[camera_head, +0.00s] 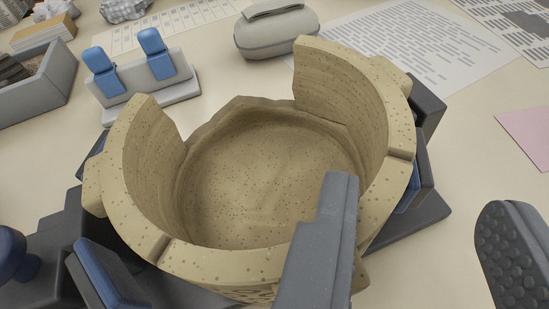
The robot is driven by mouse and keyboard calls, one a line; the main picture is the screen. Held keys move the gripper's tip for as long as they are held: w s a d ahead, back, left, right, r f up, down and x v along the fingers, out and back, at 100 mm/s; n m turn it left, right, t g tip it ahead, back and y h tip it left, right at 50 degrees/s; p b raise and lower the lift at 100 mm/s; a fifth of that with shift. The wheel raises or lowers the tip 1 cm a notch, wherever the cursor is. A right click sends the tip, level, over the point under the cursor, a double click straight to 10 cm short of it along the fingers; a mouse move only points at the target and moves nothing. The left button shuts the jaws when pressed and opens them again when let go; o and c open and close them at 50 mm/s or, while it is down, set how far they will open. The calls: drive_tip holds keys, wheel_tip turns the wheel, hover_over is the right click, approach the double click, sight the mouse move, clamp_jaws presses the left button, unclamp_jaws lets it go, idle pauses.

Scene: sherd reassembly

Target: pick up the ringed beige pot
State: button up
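The beige pot (270,165) fills the middle of the view, its speckled inside facing me. Its wall is high at left and right and drops to a low, jagged edge at the back. Seams cross its thick rim, and carved marks show low on its front. My gripper (418,198) is open, with its dark grey fingers wide apart. The left finger overlaps the pot's front-right rim in the picture; whether it touches is unclear. The right finger, with a bumpy pad, is right of the pot. Part of the right wall shows between them.
A dark grey holder (430,190) with blue pads surrounds the pot. Behind are a light stand (150,90) with two blue pads, a grey case (277,32) and printed sheets (410,45). A grey tray (40,90) is at left, a pink sheet (530,135) at right.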

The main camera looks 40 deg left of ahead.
sight(402, 174)
drive_tip(key=shift+x, duration=2.45)
drive_tip(key=shift+s+a, duration=0.1)
drive_tip(key=shift+a, duration=0.05)
clamp_jaws()
drive_tip(key=shift+f+b, duration=0.1)
drive_tip(key=shift+b, duration=0.2)
